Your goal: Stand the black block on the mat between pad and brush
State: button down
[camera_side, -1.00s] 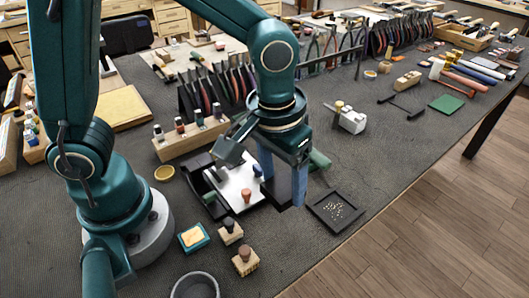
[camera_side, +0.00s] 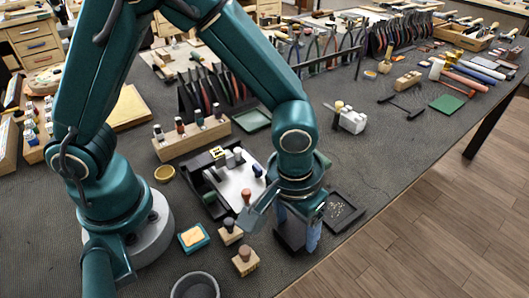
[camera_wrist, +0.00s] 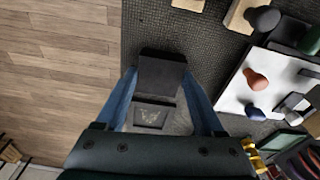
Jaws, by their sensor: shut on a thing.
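My gripper (camera_side: 302,236) is near the table's front edge in the side view. In the wrist view its blue fingers are shut on the black block (camera_wrist: 161,74), one on each side. The block's dark side also shows beside the fingers in the side view (camera_side: 288,232). I cannot tell whether its bottom touches the dark grey mat (camera_side: 345,165). A teal-framed pad with a yellow face (camera_side: 193,238) lies to the left of my gripper. I cannot make out the brush for certain.
Two wooden stamps (camera_side: 231,232) (camera_side: 245,261) stand left of my gripper. A white plate (camera_side: 236,187) with coloured pegs lies behind them. A small black tray of bits (camera_side: 342,212) is just right of my gripper. A grey bowl (camera_side: 195,286) sits at the front.

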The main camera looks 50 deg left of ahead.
aim_at(289, 235)
jog(key=shift+f, duration=0.1)
grip_release()
notch_tip(289, 235, up, 12)
jog(key=s, duration=0.1)
jog(key=s+a+r+t, duration=0.1)
jog(key=s+a+t, duration=0.1)
jog(key=a, duration=0.4)
jog(key=s+a+r+m+t, duration=0.1)
jog(key=s+a+r+t, duration=0.1)
jog(key=s+a, duration=0.2)
jog(key=shift+a, duration=1.75)
